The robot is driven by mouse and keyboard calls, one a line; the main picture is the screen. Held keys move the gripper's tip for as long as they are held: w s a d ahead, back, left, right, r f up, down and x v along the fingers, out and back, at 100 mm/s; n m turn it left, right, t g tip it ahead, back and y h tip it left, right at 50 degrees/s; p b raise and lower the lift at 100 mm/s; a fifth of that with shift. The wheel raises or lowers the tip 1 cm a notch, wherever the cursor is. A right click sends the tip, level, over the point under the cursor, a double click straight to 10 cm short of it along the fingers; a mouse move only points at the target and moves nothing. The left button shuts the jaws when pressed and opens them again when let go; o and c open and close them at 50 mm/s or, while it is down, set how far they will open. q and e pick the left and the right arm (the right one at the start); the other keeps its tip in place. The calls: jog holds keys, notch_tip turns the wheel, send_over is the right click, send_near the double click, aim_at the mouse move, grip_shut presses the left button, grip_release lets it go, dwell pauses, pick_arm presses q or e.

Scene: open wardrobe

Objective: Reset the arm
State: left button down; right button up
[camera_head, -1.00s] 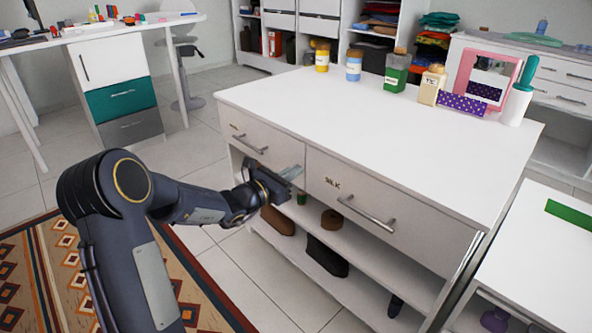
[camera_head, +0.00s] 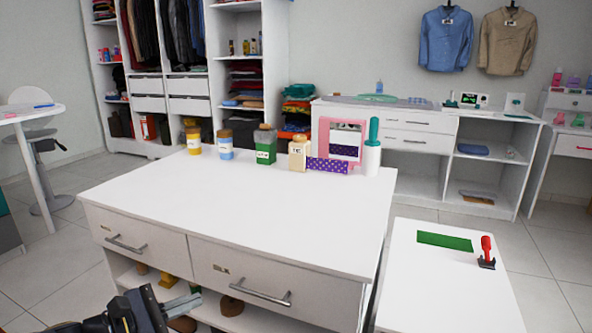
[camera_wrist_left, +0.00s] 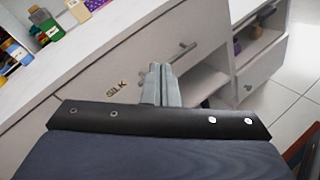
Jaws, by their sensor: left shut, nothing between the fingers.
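My left gripper (camera_head: 182,306) is at the bottom left of the head view, in front of the white cabinet's (camera_head: 250,215) two drawers. Its fingers are shut with nothing between them. In the left wrist view the closed fingers (camera_wrist_left: 160,84) point toward the drawer front marked SILK (camera_wrist_left: 122,72); I cannot tell the gap to it. Both drawers look closed. My right gripper is not in view.
On the cabinet top stand several jars (camera_head: 265,146), a pink-framed box (camera_head: 340,142) and a white bottle with a green top (camera_head: 372,150). A white side table (camera_head: 430,285) holds a green mat (camera_head: 444,241) and a red-handled tool (camera_head: 487,252). Floor shows at left.

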pick_arm(q)
jog(key=s+d+f+m+g+y, duration=0.1)
jog(key=s+d+m+g, duration=0.2)
jog(key=s+m, duration=0.35)
jog(key=s+d+m+g+y, duration=0.1)
jog(key=s+d+m+g, duration=0.2)
jog(key=s+m, duration=0.4)
jog(key=s+a+f+m+y, duration=0.4)
jog(key=s+m+y, duration=0.15)
jog(key=s, duration=0.35)
notch_tip(320, 180, up, 29)
jog(key=p, duration=2.9)
jog(key=shift+s+a+m, duration=0.2)
jog(key=shift+m, duration=0.1)
